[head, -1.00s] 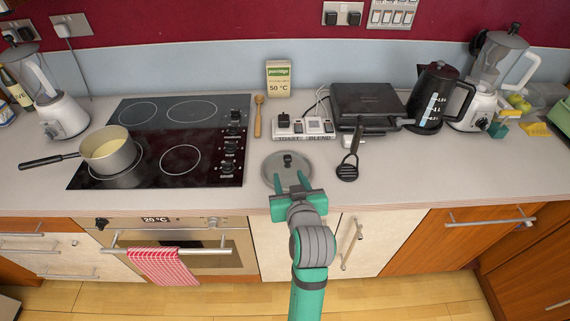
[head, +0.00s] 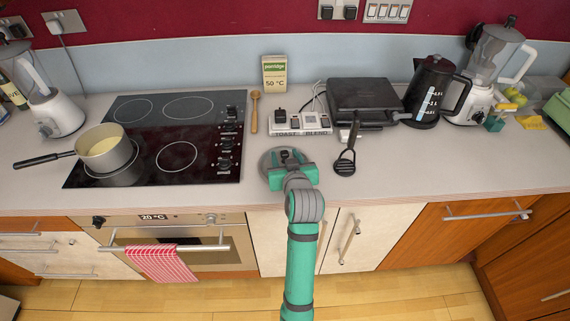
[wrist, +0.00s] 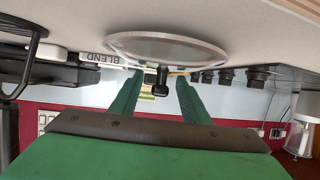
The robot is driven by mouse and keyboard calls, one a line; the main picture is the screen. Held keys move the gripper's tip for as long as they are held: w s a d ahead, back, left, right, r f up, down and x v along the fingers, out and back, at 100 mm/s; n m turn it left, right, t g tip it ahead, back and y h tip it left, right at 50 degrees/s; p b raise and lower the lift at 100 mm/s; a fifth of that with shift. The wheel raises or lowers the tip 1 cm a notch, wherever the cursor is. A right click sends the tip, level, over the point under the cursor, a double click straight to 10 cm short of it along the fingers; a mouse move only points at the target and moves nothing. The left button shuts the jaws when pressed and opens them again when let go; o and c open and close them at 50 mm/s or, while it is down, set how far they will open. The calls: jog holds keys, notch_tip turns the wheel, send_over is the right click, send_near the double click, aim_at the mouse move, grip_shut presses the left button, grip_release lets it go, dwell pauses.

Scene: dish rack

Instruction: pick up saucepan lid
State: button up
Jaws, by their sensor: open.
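The saucepan lid (head: 265,160) is a round, grey-rimmed disc lying on the worktop to the right of the hob, with a dark knob on top. My gripper (head: 285,160) is over the lid's near right part and hides much of it. In the wrist view, which is upside down, the lid (wrist: 165,42) shows at the top with its black knob (wrist: 161,80). The two green fingers of my gripper (wrist: 157,84) are apart. The knob appears in the gap between their tips. I cannot tell whether either finger touches it.
A saucepan (head: 107,153) stands on the hob (head: 200,135) at the left. A toast/blend switch box (head: 301,124) is behind the lid.

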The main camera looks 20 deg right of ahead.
jog(key=shift+w+f, duration=0.15)
jog(key=shift+w, duration=0.25)
jog(key=c, duration=1)
grip_shut()
jog(key=shift+r, duration=0.2)
